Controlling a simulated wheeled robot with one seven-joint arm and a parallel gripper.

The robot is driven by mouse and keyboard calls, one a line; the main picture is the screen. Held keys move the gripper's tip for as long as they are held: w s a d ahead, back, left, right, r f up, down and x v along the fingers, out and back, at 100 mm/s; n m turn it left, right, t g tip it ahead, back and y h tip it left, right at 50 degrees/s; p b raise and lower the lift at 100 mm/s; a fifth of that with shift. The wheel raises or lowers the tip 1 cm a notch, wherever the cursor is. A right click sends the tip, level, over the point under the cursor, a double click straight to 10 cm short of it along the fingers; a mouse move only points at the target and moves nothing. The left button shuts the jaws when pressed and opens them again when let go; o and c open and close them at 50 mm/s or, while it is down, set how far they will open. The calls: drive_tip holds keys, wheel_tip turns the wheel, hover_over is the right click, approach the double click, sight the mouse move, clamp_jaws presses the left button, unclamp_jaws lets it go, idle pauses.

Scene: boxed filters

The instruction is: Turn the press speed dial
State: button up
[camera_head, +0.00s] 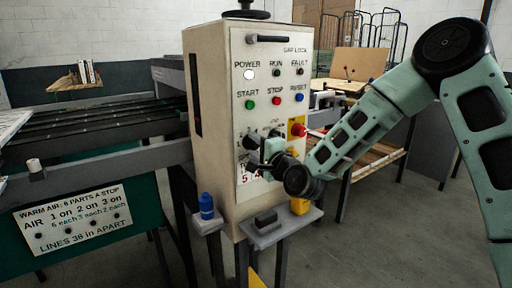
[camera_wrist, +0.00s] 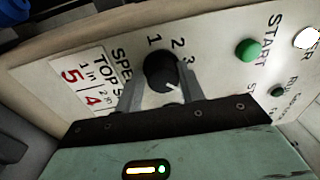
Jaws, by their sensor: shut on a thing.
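The press speed dial (camera_wrist: 162,72) is a black round knob with a white pointer line on the cream control panel (camera_head: 237,80). The numbers 1, 2 and 3 are printed around it, and the pointer shows towards the lower right in the wrist view. My gripper (camera_wrist: 160,92) has one finger on each side of the knob and is shut on it. In the head view my gripper (camera_head: 262,150) is at the panel's lower half and hides most of the dial.
Above the dial are a green START button (camera_head: 249,103), a red STOP button (camera_head: 276,101) and a blue RESET button (camera_head: 299,98). A red knob on a yellow plate (camera_head: 297,130) is close right of my gripper. A small shelf (camera_head: 280,231) juts out below.

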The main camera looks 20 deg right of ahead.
drive_tip(key=shift+a+r, duration=0.1)
drive_tip(key=shift+r, duration=0.3)
drive_tip(key=o, duration=0.9)
drive_tip(key=shift+f, duration=0.15)
drive_tip(key=shift+s, duration=0.1)
drive_tip(key=p+v, duration=1.5)
drive_tip(key=v, duration=0.2)
